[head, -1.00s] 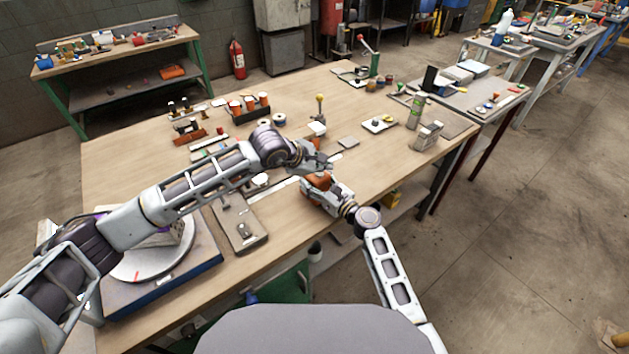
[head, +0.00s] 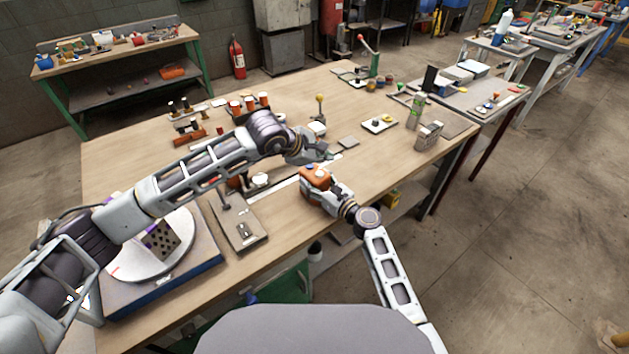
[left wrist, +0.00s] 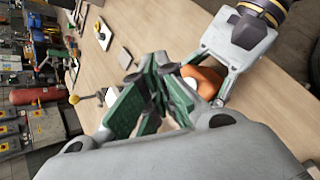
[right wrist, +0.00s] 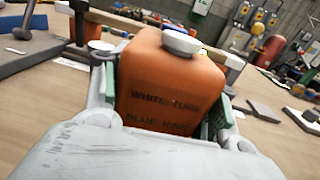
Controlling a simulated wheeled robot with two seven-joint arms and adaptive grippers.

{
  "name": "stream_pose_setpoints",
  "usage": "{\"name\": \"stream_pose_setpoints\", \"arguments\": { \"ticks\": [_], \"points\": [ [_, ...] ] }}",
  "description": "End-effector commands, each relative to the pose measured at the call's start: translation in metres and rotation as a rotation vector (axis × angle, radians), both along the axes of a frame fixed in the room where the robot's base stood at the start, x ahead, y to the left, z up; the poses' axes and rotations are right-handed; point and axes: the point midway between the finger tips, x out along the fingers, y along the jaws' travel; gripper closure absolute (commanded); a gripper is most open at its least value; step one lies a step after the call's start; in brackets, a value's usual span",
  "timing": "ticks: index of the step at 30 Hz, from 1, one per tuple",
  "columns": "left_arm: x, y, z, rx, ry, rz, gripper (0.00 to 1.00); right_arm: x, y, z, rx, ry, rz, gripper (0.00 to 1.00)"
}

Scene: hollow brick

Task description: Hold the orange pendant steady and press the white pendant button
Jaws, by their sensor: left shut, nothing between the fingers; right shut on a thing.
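The orange pendant (head: 317,177) is held over the front part of the workbench by my right gripper (head: 322,184). In the right wrist view the pendant (right wrist: 172,85) stands between the two fingers, with dark lettering on its face and the white button (right wrist: 182,41) on top. A small blue spot shows on its top in the head view. My left gripper (head: 326,153) is shut and empty, above and behind the pendant, apart from it. In the left wrist view its closed green-padded fingers (left wrist: 152,92) partly hide the pendant (left wrist: 204,80).
A round white turntable (head: 128,262) with a perforated block (head: 165,240) stands on a blue base at the left front. A grey plate fixture (head: 238,225) lies beside it. Cups (head: 249,103), small plates and a yellow-knobbed lever (head: 319,104) occupy the back.

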Motion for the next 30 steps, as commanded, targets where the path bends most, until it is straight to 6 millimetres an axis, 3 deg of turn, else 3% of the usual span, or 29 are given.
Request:
{"name": "stream_pose_setpoints", "arguments": {
  "ticks": [12, 21, 22, 27, 30],
  "points": [
    [0.000, 0.000, 0.024, -0.001, -0.001, 0.000, 1.00, 0.000, 0.000, 0.000, 0.001, 0.001, 0.001, 0.77],
    [0.000, 0.000, 0.025, -0.001, 0.000, -0.001, 1.00, 0.000, 0.000, 0.000, 0.001, 0.001, 0.001, 0.77],
    [0.000, 0.000, 0.025, -0.001, 0.000, -0.001, 1.00, 0.000, 0.000, 0.000, 0.001, 0.001, 0.001, 0.39],
    [0.000, 0.000, 0.025, -0.001, 0.000, -0.001, 1.00, 0.000, 0.000, 0.000, 0.001, 0.001, 0.000, 0.17],
    [0.000, 0.000, 0.025, -0.001, 0.000, -0.001, 1.00, 0.000, 0.000, 0.000, 0.000, 0.000, 0.000, 0.16]
  ]
}}
